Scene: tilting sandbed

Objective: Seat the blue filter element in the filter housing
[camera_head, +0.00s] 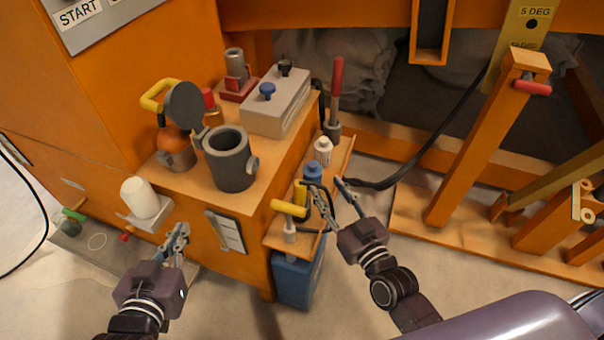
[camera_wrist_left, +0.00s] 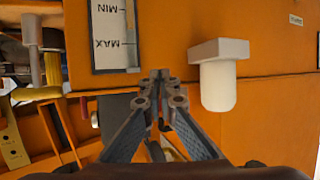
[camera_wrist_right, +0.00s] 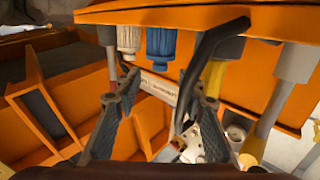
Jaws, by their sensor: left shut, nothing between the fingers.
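The blue filter element (camera_head: 312,171) stands on the narrow side shelf, beside a similar white element (camera_head: 323,150). In the right wrist view the blue element (camera_wrist_right: 162,45) is ribbed and hangs beyond the fingertips, next to the white one (camera_wrist_right: 128,36). The dark grey filter housing (camera_head: 230,160) stands open-topped on the orange cabinet, its round lid (camera_head: 185,105) swung up beside it. My right gripper (camera_head: 328,187) is open and empty, just in front of the side shelf. My left gripper (camera_head: 180,232) is shut and empty, in front of the cabinet, right of a white cylinder (camera_head: 139,198).
A yellow-handled tool (camera_head: 290,207) and a black curved piece (camera_wrist_right: 208,62) are close to my right gripper. A grey box with knobs (camera_head: 275,100) stands behind the housing. A level gauge (camera_wrist_left: 115,35) is on the cabinet front. A blue container (camera_head: 296,278) is under the shelf.

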